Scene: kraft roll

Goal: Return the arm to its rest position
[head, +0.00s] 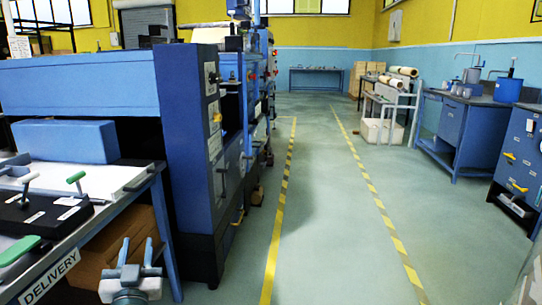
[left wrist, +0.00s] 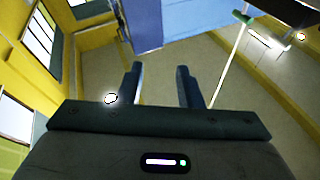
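My left gripper (head: 138,252) is low in the head view, its two blue fingers pointing up, to the right of the delivery table's (head: 80,255) edge. In the left wrist view, my left gripper (left wrist: 161,82) shows its two dark blue fingers apart with nothing between them. It is open and empty. My right gripper is in neither view.
The blue machine (head: 188,130) stands behind the left gripper. The taped aisle (head: 330,220) is clear.

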